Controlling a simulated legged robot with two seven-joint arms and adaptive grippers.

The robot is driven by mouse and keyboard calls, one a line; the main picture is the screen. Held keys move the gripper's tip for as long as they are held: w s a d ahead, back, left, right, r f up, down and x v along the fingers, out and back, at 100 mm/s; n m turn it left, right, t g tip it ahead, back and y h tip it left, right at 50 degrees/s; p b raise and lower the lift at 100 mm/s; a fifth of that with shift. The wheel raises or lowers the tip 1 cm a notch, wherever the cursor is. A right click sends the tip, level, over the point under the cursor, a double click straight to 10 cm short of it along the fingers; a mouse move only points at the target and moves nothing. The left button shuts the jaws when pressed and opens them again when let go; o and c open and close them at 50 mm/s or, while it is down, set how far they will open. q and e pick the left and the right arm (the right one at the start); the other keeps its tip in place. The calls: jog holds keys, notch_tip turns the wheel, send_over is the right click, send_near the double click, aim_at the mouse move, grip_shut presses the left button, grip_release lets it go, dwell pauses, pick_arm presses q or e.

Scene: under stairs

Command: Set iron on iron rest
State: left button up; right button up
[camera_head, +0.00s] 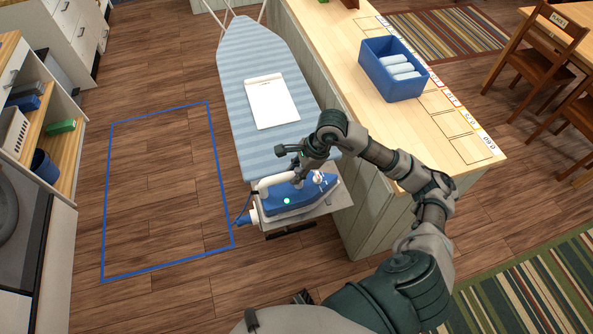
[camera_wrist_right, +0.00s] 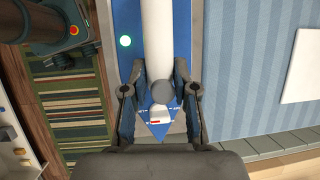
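The blue and white iron (camera_head: 290,198) lies sole down on the grey metal iron rest (camera_head: 338,198) at the near end of the striped ironing board (camera_head: 245,65). Its tip points right and its cord end is at the left. My right gripper (camera_head: 291,157) is just above the iron's handle. In the right wrist view, the fingers (camera_wrist_right: 159,68) are spread on either side of the white handle (camera_wrist_right: 158,40), with blue body showing between them and the handle. The gripper looks open. My left gripper is out of view.
A white notepad (camera_head: 271,101) lies on the board. A wooden counter (camera_head: 345,50) with a blue bin (camera_head: 388,85) of rolled towels stands at the right. A blue floor outline (camera_head: 105,190) marks clear floor at the left, beside shelves (camera_head: 60,150).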

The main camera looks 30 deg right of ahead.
jog(key=o, duration=0.5)
jog(key=shift+a+r, duration=0.15)
jog(key=shift+s, duration=0.1)
jog(key=shift+d+r, duration=0.15)
jog(key=shift+d, duration=0.1)
jog(key=v, duration=1.1)
jog(key=shift+r, duration=0.25)
jog(key=shift+f, duration=0.1)
